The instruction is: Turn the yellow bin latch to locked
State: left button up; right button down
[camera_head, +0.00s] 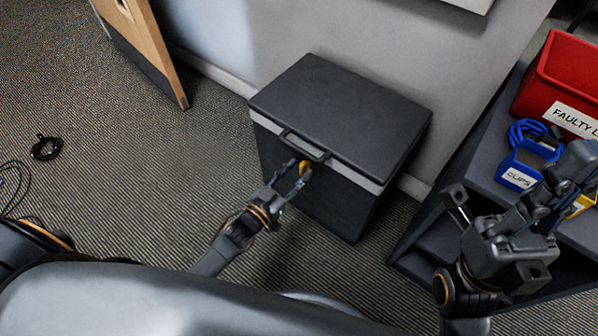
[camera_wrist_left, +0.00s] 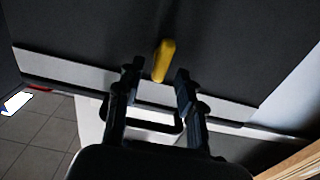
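The dark bin (camera_head: 322,205) stands on the carpet with its flat black lid (camera_head: 340,110) down. The small yellow latch (camera_head: 304,167) is on its front, just below the handle (camera_head: 303,146). My left gripper (camera_head: 291,174) is at the latch with its fingers apart. In the left wrist view, the yellow latch (camera_wrist_left: 164,60) lies between and slightly beyond the two open fingertips (camera_wrist_left: 158,76), tilted a little from the picture's vertical. I cannot tell if either finger touches it. My right gripper (camera_head: 560,180) is over the shelf at right, away from the bin; its finger gap is unclear.
A grey shelf (camera_head: 485,165) at right holds a red bin labelled "FAULTY" (camera_head: 565,85) and a blue "CLIPS" holder (camera_head: 517,174). A wooden panel (camera_head: 150,45) stands at the back left. Black cables (camera_head: 45,148) lie on the carpet at left. Carpet left of the bin is clear.

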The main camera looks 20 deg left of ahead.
pick_arm(q)
jog(key=shift+w+d, duration=0.25)
jog(key=shift+w, duration=0.4)
grip_shut()
